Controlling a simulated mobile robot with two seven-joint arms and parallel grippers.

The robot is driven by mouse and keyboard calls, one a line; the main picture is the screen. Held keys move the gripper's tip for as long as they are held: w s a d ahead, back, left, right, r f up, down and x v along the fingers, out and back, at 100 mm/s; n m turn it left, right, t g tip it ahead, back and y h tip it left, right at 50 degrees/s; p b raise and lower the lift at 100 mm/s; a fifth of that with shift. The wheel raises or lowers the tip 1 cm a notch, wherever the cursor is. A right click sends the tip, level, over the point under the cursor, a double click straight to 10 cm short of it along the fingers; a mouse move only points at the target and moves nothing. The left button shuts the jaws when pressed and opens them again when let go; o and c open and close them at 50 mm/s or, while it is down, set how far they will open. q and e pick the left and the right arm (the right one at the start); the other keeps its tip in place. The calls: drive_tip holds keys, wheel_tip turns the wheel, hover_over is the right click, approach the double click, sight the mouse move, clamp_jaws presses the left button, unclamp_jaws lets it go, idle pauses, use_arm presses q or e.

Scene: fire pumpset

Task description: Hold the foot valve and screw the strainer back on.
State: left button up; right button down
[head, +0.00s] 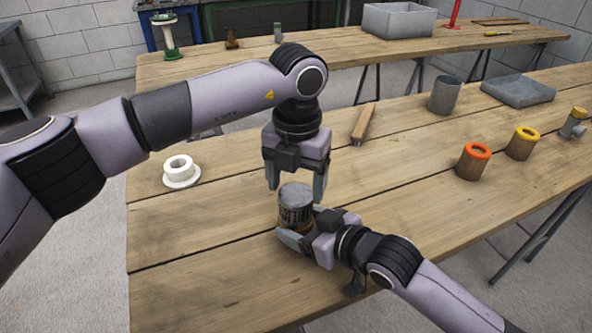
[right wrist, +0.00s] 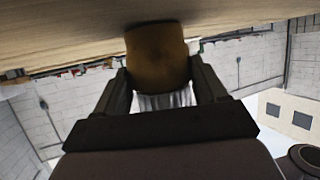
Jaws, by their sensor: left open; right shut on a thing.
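The foot valve (head: 304,228) stands on the near table, mostly hidden by my right gripper; its brass body (right wrist: 158,52) shows in the right wrist view. The strainer (head: 295,194), a grey cylinder with a slotted side, sits upright on top of the valve. Whether its thread is engaged cannot be told. My right gripper (head: 300,229) is shut on the foot valve low down, one finger on each side. My left gripper (head: 296,184) points down, open, just above the strainer, its fingertips around the level of the strainer's top. Contact is not visible.
A white flanged ring (head: 181,172) lies to the left. A wooden-handled tool (head: 364,124), a grey cup (head: 444,96), a grey tray (head: 518,91), orange-topped (head: 473,162) and yellow-topped (head: 522,143) cylinders stand further right. The front left of the table is clear.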

sight(296, 194)
use_arm(q)
wheel_tip(296, 194, down, 6)
drive_tip(key=shift+r, duration=0.1)
idle(0.4)
drive_tip(key=c, duration=0.8)
drive_tip(key=m, duration=0.4)
drive_tip(key=shift+w, duration=0.1)
drive_tip(key=shift+c, duration=0.3)
drive_tip(key=m, duration=0.5)
drive_tip(key=shift+m, duration=0.4)
drive_tip(key=shift+a, duration=0.1)
drive_tip(key=o, duration=1.2)
